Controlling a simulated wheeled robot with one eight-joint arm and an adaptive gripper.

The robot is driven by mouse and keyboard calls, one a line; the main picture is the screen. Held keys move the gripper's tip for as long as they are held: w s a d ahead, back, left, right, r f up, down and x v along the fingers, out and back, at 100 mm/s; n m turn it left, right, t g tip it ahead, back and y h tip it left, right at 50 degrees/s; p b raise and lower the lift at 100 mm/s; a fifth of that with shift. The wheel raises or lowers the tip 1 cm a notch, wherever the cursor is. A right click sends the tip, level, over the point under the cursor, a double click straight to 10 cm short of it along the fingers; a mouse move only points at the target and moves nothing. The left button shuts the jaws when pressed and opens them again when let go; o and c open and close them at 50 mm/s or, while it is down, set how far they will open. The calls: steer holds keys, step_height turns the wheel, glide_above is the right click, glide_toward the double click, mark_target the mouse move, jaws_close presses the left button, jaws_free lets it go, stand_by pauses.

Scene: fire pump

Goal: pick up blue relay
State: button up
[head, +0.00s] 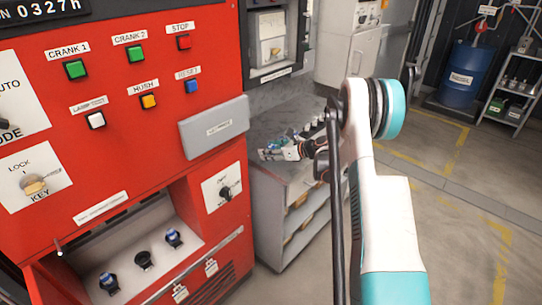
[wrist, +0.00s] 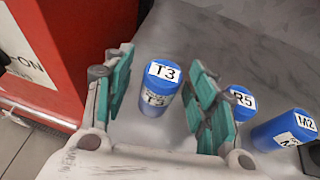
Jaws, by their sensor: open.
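A blue cylindrical relay (wrist: 158,90) with white T3 labels stands on a grey top in the wrist view. My gripper (wrist: 160,72) is open, with one teal-padded finger on each side of this relay. I cannot tell whether the pads touch it. A second blue relay (wrist: 240,105), marked R5, stands just right of the right finger. A third blue relay (wrist: 283,133), marked M2, is farther right. In the head view my gripper (head: 287,152) is low over the grey cabinet top, and the relays there are small and partly hidden.
The grey cabinet (head: 262,210) stands beside the red panel (head: 110,170). The panel's lower recess holds two blue-topped pieces (head: 173,237) and a dark socket (head: 143,260) between them. A blue barrel (head: 462,75) and a shelf (head: 510,90) stand at the back right. Floor is clear at right.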

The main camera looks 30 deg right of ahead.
mark_target(271, 146)
steer(key=shift+r, duration=0.1)
steer(key=shift+c, duration=0.4)
steer(key=c, duration=1.1)
steer(key=shift+r, duration=0.1)
step_height(271, 146, up, 20)
steer(key=p, duration=0.6)
